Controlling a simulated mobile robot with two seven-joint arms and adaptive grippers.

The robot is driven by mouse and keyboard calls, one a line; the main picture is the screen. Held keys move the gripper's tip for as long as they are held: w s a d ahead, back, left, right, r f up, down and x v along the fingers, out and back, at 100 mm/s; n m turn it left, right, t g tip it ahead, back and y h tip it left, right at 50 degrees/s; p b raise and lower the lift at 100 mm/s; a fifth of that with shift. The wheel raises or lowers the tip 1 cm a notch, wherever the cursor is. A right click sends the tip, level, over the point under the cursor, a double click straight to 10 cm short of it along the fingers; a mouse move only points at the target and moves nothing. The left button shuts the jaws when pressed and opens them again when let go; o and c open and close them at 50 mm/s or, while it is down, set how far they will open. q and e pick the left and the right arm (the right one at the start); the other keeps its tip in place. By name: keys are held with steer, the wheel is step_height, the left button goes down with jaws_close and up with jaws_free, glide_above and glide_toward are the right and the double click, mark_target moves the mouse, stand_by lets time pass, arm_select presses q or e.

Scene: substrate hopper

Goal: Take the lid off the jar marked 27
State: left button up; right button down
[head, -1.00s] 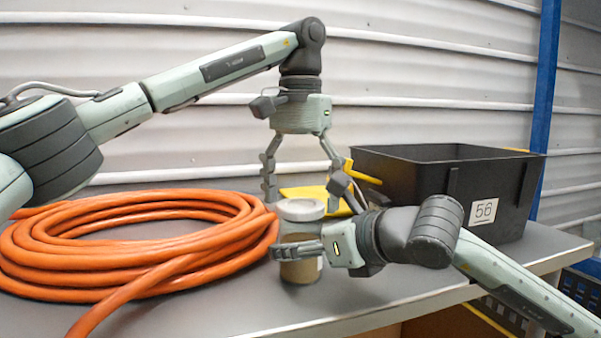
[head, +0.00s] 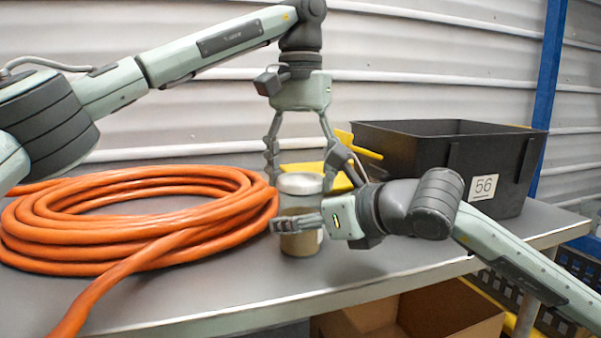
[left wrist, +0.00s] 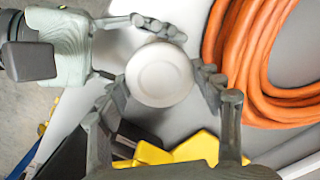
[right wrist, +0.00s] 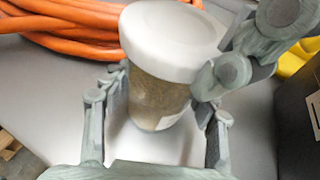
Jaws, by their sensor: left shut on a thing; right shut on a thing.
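A jar with brown contents (head: 299,244) stands upright on the table under a round white lid (head: 300,184). The right wrist view shows the jar body (right wrist: 158,100) with the lid (right wrist: 172,38) sitting on it and no visible gap. A bit of pale label shows on its side; no number is readable. My left gripper (head: 299,178) points down from above, its fingers shut on opposite sides of the lid (left wrist: 159,75). My right gripper (head: 298,223) comes in low from the right and is shut on the jar body; its near finger hides part of the jar.
A coiled orange hose (head: 150,215) lies close on the left. A black bin (head: 430,150) marked 56 stands behind to the right, with a yellow object (head: 310,169) behind the jar. The table's front edge (head: 250,315) is near; a cardboard box (head: 440,315) is below.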

arm_select(q)
steer(key=n, duration=3.4)
steer(key=shift+n, duration=0.4)
steer(key=n, duration=1.7)
steer(key=shift+r, duration=0.1)
